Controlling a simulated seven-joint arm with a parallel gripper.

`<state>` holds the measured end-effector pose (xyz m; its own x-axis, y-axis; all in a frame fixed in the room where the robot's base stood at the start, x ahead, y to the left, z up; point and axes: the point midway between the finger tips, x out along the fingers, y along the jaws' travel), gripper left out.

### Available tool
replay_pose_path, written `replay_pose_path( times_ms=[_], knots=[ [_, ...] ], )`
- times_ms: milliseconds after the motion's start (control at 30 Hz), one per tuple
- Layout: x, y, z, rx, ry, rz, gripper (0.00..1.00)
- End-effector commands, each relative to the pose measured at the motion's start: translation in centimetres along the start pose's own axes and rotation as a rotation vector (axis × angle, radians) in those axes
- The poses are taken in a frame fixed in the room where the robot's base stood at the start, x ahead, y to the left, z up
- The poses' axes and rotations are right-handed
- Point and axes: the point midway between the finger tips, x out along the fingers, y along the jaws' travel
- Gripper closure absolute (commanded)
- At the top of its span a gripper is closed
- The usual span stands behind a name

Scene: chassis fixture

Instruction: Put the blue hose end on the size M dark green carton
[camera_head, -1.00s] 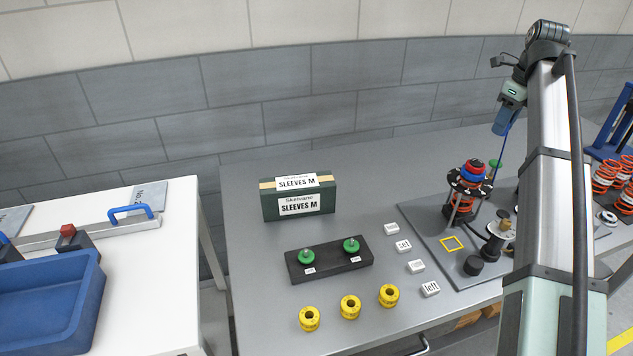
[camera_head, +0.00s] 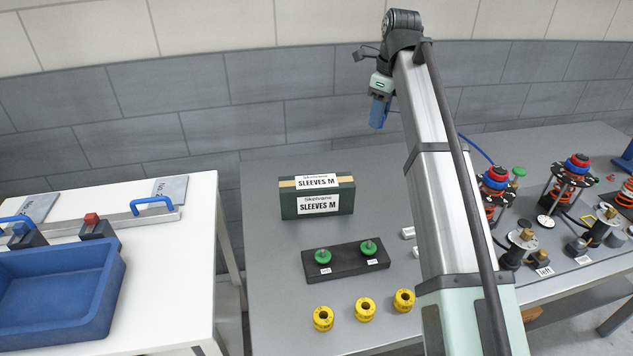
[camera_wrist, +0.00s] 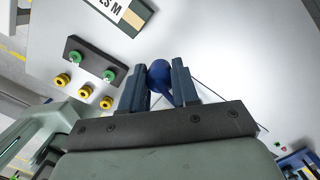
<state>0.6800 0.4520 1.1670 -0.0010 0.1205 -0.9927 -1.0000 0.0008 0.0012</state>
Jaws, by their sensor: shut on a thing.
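The dark green carton (camera_head: 290,206) labelled "SLEEVES M" stands on the grey table near the wall in the head view. Part of it also shows at the top of the wrist view (camera_wrist: 141,10). My gripper (camera_head: 378,112) is raised above the table, up and to the right of the carton. In the wrist view, my gripper (camera_wrist: 160,84) is shut on the blue hose end (camera_wrist: 159,72), a rounded blue piece between the two fingers. In the head view, the blue hose (camera_head: 476,148) shows behind my arm and runs to the right toward the fixture.
A black block (camera_head: 345,263) with two green knobs and several yellow rings (camera_head: 364,308) lie in front of the carton. Fixtures with red springs and blue caps (camera_head: 496,178) stand at right. A white table with a blue bin (camera_head: 60,300) is at left.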

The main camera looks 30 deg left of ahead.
Motion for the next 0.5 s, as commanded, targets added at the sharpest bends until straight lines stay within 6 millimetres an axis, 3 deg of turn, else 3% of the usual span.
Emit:
replay_pose_path(
  times_ms=[33, 200, 500],
  knots=[
    [0.2, 1.2, 1.7, -0.027, 0.000, 0.003, 1.00],
    [0.8, 5.0, 6.2, -0.103, 0.000, 0.013, 1.00],
    [1.4, 9.8, 11.2, -0.194, 0.000, 0.024, 1.00]
  ],
)
